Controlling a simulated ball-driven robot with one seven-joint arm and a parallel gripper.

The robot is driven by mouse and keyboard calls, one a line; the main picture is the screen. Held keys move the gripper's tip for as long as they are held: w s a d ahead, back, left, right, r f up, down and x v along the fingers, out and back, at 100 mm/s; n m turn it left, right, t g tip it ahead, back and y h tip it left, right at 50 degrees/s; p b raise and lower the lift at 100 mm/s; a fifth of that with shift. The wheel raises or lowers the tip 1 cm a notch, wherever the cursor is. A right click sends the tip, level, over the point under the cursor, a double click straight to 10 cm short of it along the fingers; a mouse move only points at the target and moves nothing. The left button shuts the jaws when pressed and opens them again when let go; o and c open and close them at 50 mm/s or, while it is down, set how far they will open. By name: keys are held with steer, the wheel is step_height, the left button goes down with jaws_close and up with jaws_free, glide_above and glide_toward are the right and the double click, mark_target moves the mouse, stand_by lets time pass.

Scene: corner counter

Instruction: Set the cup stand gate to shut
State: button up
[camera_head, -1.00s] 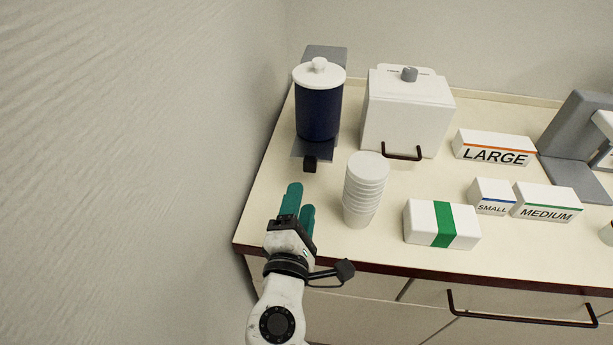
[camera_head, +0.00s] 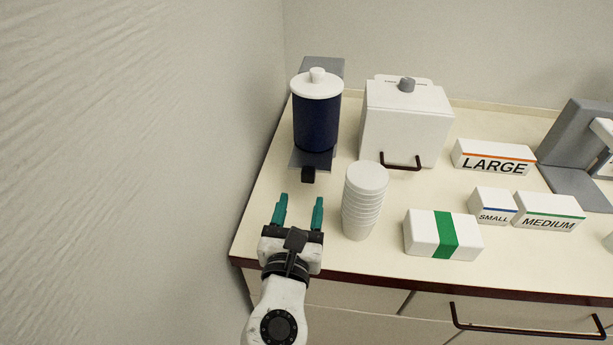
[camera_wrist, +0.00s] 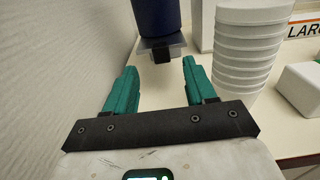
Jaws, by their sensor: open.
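A dark blue canister (camera_head: 317,125) with a white lid stands on a grey stand (camera_head: 323,66) at the counter's back left. A grey plate (camera_head: 299,158) sticks out under it, with a small black block (camera_head: 308,175) at its front edge. I take this to be the gate's handle; whether the gate is open or shut I cannot tell. My gripper (camera_head: 300,199) is open and empty, in front of the block, its teal fingers pointing at it. In the wrist view the black block (camera_wrist: 161,54) shows beyond and between the fingertips (camera_wrist: 160,68), apart from them.
A stack of white cups (camera_head: 362,205) stands close to the right of my gripper. A white box with a green band (camera_head: 445,234), size signs (camera_head: 494,158) and a white bin with a dark handle (camera_head: 404,125) are further right. The wall rises on the left.

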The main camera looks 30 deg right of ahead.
mark_target(308, 174)
steer(key=x, duration=0.8)
steer(key=shift+c, duration=0.4)
jaws_close()
